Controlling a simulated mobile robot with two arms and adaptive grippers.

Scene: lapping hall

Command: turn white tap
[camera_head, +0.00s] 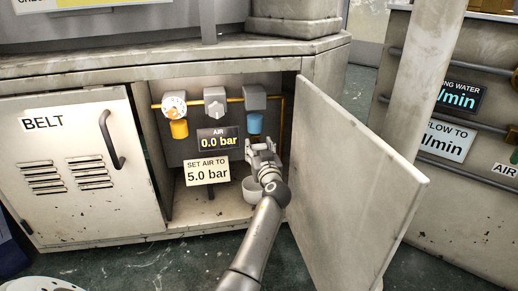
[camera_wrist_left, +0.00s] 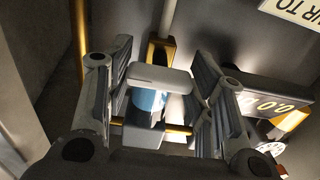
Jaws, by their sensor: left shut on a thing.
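The white tap (camera_wrist_left: 160,79) shows in the left wrist view as a pale flat bar in front of a blue cylinder (camera_wrist_left: 149,99). My left gripper (camera_head: 262,152) reaches into the open cabinet in the head view, just below the blue bowl (camera_head: 255,123). In the left wrist view my left gripper (camera_wrist_left: 160,72) has a finger at each end of the bar and is shut on it. In the head view the gripper mostly hides the tap. The display (camera_head: 217,140) reads AIR 0.0 bar. My right gripper is not in view.
The open cabinet door (camera_head: 357,178) stands close to the right of my left arm. A sign (camera_head: 208,170) says SET AIR TO 5.0 bar. A white dial (camera_head: 174,106) and grey knob (camera_head: 215,97) sit further left. A pale cup (camera_head: 252,190) is below the gripper.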

